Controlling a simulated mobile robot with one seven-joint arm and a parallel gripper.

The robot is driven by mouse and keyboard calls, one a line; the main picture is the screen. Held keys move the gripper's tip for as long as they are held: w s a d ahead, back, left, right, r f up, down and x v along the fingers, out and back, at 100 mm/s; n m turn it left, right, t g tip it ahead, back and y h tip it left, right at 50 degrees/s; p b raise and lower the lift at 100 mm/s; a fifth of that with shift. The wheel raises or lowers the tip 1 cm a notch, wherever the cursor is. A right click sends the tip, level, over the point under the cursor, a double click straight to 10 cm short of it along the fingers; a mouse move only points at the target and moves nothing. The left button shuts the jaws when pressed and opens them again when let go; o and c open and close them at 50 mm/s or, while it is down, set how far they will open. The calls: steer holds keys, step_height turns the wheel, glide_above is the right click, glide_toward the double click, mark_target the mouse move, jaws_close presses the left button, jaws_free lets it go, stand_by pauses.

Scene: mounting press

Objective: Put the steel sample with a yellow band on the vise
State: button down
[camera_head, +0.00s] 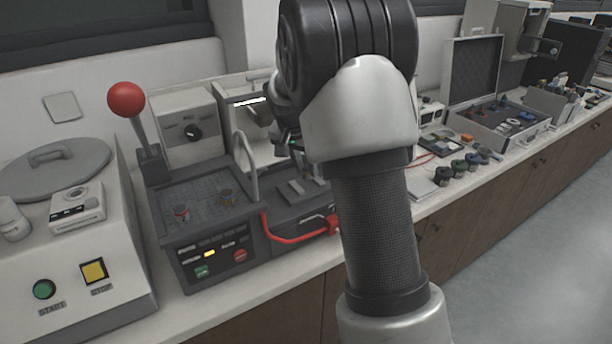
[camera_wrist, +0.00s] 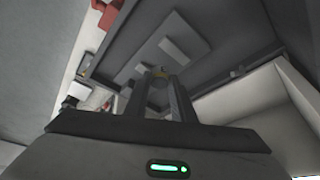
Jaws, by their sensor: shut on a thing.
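My gripper (camera_wrist: 160,90) is shut on a small grey steel sample (camera_wrist: 158,98), seen between the fingers in the wrist view. A speck of yellow shows at its far end; the rest of its band is hidden. In the head view my arm hides most of my gripper. The vise (camera_head: 297,193), a grey base with raised grey jaw blocks, is on the right part of the machine. In the wrist view the vise (camera_wrist: 184,35) lies beyond and below the fingertips, and the sample appears to be above it. I cannot tell whether they touch.
A red-knobbed lever (camera_head: 126,100), a curved grey handle (camera_head: 245,165) and a red handle (camera_head: 300,232) stand close by. An open case (camera_head: 490,115) and small parts occupy the bench at right.

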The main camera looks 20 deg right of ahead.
mark_target(305, 172)
steer(key=shift+f, duration=1.3)
steer(key=shift+f, duration=0.1)
steer(key=shift+f, duration=0.15)
steer(key=c, duration=1.8)
jaws_free()
steer(key=shift+r, duration=0.2)
